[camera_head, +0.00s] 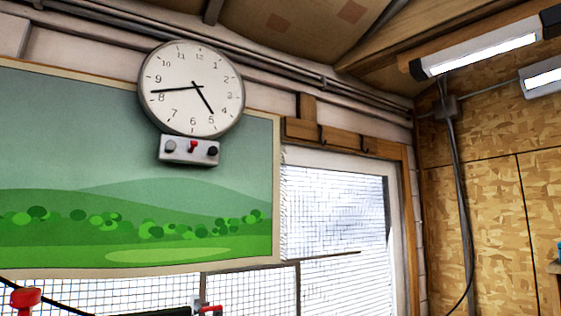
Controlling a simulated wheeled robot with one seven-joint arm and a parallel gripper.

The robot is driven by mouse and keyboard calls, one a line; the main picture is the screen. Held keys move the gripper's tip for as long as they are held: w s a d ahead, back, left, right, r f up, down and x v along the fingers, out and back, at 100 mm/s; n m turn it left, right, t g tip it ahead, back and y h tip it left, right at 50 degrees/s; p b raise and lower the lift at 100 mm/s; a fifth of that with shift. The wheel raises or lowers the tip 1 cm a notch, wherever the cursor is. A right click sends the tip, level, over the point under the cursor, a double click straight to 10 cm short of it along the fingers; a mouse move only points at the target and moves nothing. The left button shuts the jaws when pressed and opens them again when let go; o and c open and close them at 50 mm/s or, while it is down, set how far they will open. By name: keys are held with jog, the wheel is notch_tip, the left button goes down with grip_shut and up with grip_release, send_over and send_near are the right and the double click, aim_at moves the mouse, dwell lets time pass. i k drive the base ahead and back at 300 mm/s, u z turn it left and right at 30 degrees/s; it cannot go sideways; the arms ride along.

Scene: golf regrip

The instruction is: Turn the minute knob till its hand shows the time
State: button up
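A round white wall clock (178,108) hangs at the upper left. Its long minute hand (170,90) points left, between the 8 and the 9. Its shorter hour hand (206,103) points down right, close to the 5. A small light grey control box (181,157) sits just below the clock. It carries a grey knob (170,146) at left, a red switch (193,146) in the middle and a black knob (212,151) at right. No label tells which knob is the minute knob. I do not see my gripper.
A painted landscape panel (130,215) is behind the box. A bright window (335,210) is to its right. A red part (25,300) and a dark item with a red end (210,308) show at the bottom edge. Nothing stands before the box.

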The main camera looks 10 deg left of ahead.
aim_at(213, 150)
jog(key=z, duration=0.25)
jog(key=k, duration=1.2)
jog(key=u, duration=1)
jog(key=i, duration=1)
jog(key=z, duration=0.05)
